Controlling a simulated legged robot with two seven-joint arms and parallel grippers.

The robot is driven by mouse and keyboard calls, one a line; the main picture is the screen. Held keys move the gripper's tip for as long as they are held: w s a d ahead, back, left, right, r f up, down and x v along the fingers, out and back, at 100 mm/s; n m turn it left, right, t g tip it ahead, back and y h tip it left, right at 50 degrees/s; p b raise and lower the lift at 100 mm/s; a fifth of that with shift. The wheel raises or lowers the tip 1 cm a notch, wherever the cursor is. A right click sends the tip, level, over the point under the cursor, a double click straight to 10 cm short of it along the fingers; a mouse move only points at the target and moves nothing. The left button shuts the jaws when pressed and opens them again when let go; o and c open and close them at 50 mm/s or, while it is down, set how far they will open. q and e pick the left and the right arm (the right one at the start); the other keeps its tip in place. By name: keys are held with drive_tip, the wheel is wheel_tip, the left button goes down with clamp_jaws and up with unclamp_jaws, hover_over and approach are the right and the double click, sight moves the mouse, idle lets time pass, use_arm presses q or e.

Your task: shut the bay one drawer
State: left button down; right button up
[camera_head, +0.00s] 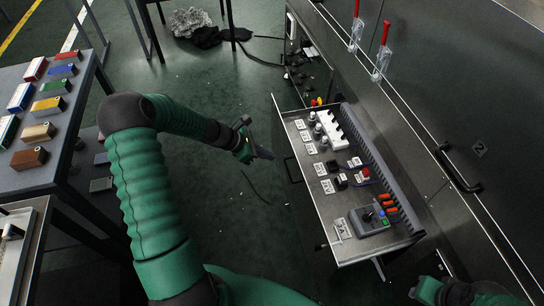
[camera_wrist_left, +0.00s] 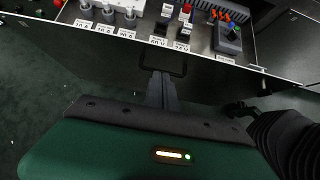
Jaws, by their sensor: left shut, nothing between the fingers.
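The drawer (camera_head: 333,254) stands pulled out from the dark cabinet at the right, its tray full of switches, labels and a small control box. Its black bar handle (camera_head: 292,169) is on the front face, toward my left gripper. The handle also shows in the left wrist view (camera_wrist_left: 163,71). My left gripper (camera_head: 266,154) is shut and empty, in front of the drawer face and a little left of the handle. In the wrist view its fingers (camera_wrist_left: 162,92) point at the handle; contact is unclear. Part of my right arm shows at the bottom right; its finger state is unclear.
A cabinet door marked 2 (camera_head: 479,149) with a black handle stands right of the drawer. Red-handled tools (camera_head: 384,34) hang above. A table (camera_head: 75,130) with several coloured blocks is at the left. Green floor between is mostly clear, with a thin dark strip lying on it.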

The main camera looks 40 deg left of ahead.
sight(296, 160)
use_arm(q)
drive_tip(key=b+x, duration=0.1)
drive_tip(key=x, duration=0.2)
drive_tip(key=w+r+b+x, duration=0.1)
drive_tip(key=x, duration=0.1)
drive_tip(key=b+x, duration=0.1)
drive_tip(key=x, duration=0.2)
drive_tip(key=shift+w+d, duration=0.3)
drive_tip(key=shift+d, duration=0.1)
drive_tip(key=shift+w+d+r, duration=0.1)
drive_tip(key=shift+w+d, duration=0.05)
drive_tip(key=shift+d, duration=0.1)
drive_tip(key=shift+a, duration=0.1)
